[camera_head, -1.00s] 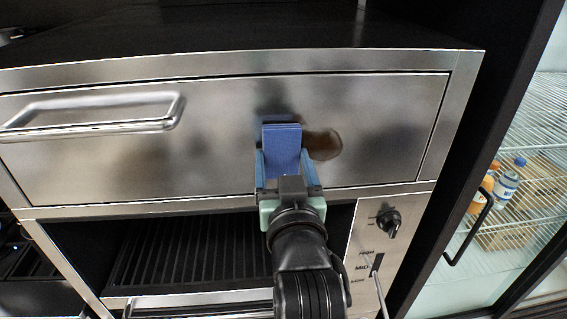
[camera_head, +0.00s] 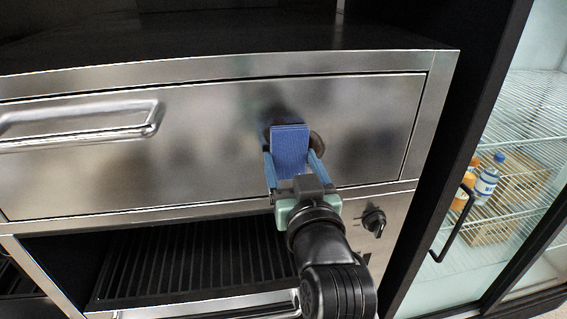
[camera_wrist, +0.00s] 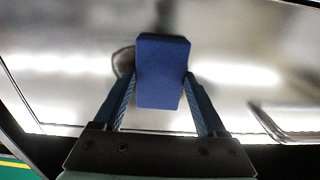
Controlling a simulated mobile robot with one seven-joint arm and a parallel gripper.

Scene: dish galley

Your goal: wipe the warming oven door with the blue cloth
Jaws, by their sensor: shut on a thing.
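The warming oven door (camera_head: 80,180) is a brushed steel front panel with a bar handle (camera_head: 80,128) at its left. My gripper (camera_head: 292,165) is shut on the folded blue cloth (camera_head: 290,147) and holds it at the right half of the door; whether it touches the steel I cannot tell. In the wrist view the cloth (camera_wrist: 162,70) sits between my two blue fingers. A brown stain (camera_head: 317,142) shows partly at the right of the cloth; the rest of it is hidden behind the cloth.
Below the door is an open slatted compartment (camera_head: 190,262) with a steel bar in front. A black knob (camera_head: 374,221) is at the lower right. A glass-doored fridge with a black handle (camera_head: 454,226) and bottles (camera_head: 486,180) stands at the right.

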